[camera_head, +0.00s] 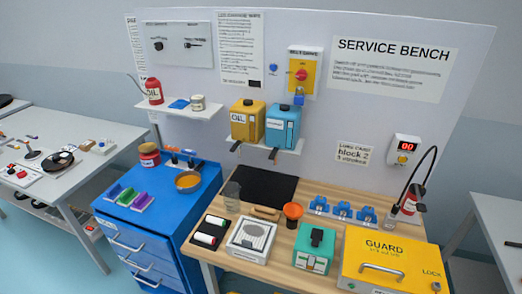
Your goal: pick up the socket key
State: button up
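I cannot pick out the socket key with certainty. Two small dark items, one at left (158,45) and one at right (193,43), show on a pale panel (178,60) high on the back wall board. They are too small to tell whether either is the socket key. My gripper is not in view.
A shelf holds yellow (247,120) and blue (282,125) containers. Floor shows at left.

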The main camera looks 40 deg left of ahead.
aim_at(173, 148)
jog(key=u, duration=2.2)
jog(key=z, duration=0.85)
jog(key=i+j+z, duration=0.1)
jog(key=j+z, duration=0.3)
jog(key=j, duration=0.15)
jog(key=j+z, duration=0.4)
jog(key=j, duration=0.15)
jog(key=j+z, duration=0.4)
jog(key=j, duration=0.2)
jog(key=k+j+z, duration=0.1)
jog(key=j+z, duration=0.3)
jog(key=j, duration=0.15)
jog(key=k+j, duration=0.1)
jog(key=j, duration=0.25)
jog(key=k+j, duration=0.1)
jog(key=j, duration=0.25)
jog(key=k+j, duration=0.1)
jog(key=j, duration=0.3)
jog(key=k+j, duration=0.1)
jog(key=j, duration=0.25)
jog(key=k+j+z, duration=0.1)
jog(key=j, duration=0.25)
jog(key=k+j, duration=0.15)
jog(key=j, duration=0.2)
